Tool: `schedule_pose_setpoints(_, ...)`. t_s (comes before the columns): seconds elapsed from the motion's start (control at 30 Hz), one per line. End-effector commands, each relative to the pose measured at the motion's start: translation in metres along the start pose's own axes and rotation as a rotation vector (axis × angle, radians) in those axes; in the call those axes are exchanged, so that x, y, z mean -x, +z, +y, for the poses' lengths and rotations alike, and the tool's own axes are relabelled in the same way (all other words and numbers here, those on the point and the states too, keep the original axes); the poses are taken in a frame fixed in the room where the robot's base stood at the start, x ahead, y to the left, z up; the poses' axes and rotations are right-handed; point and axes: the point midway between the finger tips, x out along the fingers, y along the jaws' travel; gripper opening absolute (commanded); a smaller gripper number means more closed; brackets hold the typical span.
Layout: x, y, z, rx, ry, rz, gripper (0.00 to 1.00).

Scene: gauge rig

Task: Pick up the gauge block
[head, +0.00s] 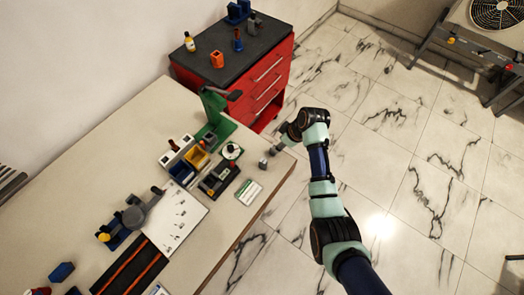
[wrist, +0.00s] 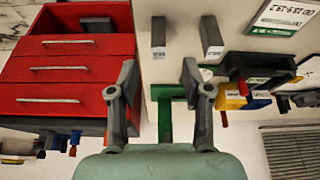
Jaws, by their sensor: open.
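Two grey upright blocks stand on the table in the wrist view, a left block (wrist: 158,38) and a right block (wrist: 211,38), each with a small white label. I cannot tell which is the gauge block. In the head view one small grey block (head: 263,163) shows near the table's right edge; the other is not clearly seen. My gripper (wrist: 158,72) is open and empty, its fingers spread below the blocks in the wrist view. In the head view my gripper (head: 277,149) is just up and right of the visible block, apart from it as far as I can tell.
A green stand (head: 211,112) and a black tray (head: 219,182) are left of the block. A green-edged card (head: 249,192) lies nearby. A red drawer cabinet (head: 262,87) stands behind, also in the wrist view (wrist: 70,75). The bench (head: 240,230) is bare toward its front right.

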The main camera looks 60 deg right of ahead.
Motion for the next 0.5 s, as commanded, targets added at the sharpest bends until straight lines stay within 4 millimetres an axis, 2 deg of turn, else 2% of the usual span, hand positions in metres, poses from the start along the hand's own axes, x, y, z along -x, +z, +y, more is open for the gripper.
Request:
schedule_pose_setpoints(0.1,-0.018,0.0,-0.001,0.002,-0.002,-0.001,0.49)
schedule_pose_setpoints(0.27,-0.026,0.0,0.0,0.001,-0.001,0.0,0.49)
schedule_pose_setpoints(0.4,-0.054,0.001,0.002,0.001,-0.002,-0.002,0.49)
schedule_pose_setpoints(0.5,-0.067,0.0,0.002,0.002,-0.001,-0.001,0.49)
